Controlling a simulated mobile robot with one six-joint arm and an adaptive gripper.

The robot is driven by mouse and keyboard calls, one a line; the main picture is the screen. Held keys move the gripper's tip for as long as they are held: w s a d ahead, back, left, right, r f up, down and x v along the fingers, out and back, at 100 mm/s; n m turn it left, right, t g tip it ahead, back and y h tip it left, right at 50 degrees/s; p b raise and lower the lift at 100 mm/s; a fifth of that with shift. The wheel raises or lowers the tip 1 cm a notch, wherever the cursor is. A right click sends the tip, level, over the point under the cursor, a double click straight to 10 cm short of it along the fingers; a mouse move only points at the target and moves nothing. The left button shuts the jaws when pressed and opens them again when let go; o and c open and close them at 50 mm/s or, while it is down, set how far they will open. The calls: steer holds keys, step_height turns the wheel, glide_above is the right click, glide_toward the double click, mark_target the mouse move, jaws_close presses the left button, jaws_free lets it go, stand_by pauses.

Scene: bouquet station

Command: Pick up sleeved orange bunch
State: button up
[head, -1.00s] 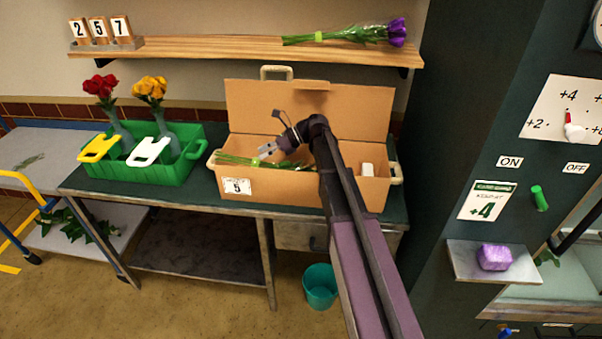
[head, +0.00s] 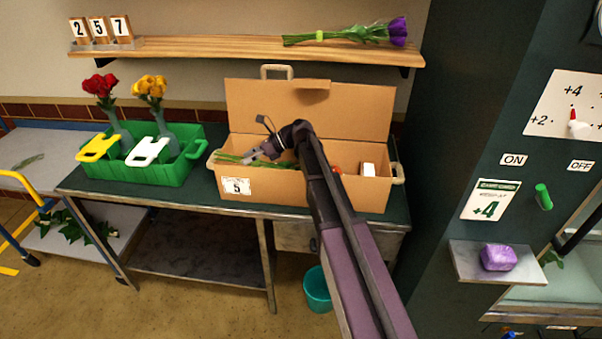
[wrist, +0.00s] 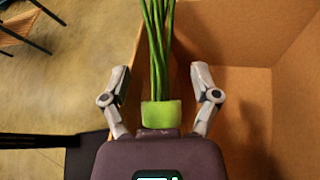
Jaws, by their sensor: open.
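The sleeved orange bunch lies in the open cardboard box (head: 300,188). Its green stems (head: 229,159) point to the left end of the box, and a bit of orange bloom (head: 337,169) shows just right of my arm. In the wrist view the stems (wrist: 157,40) run up between my fingers, with a light green band (wrist: 161,114) around them. My gripper (head: 250,156) is open at the left part of the box; in the wrist view its fingers (wrist: 160,92) stand apart on either side of the stems. The middle of the bunch is hidden behind my arm.
A green crate (head: 150,172) with red and yellow flowers in vases stands left of the box. The raised lid (head: 350,110) stands behind. A shelf (head: 200,50) above holds a purple bunch (head: 350,35).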

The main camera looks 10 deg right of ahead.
jaws_close()
steer(key=shift+r, duration=0.15)
stand_by(0.4)
step_height(320, 180, up, 18)
steer(key=p, duration=1.8)
steer(key=shift+f, duration=0.2)
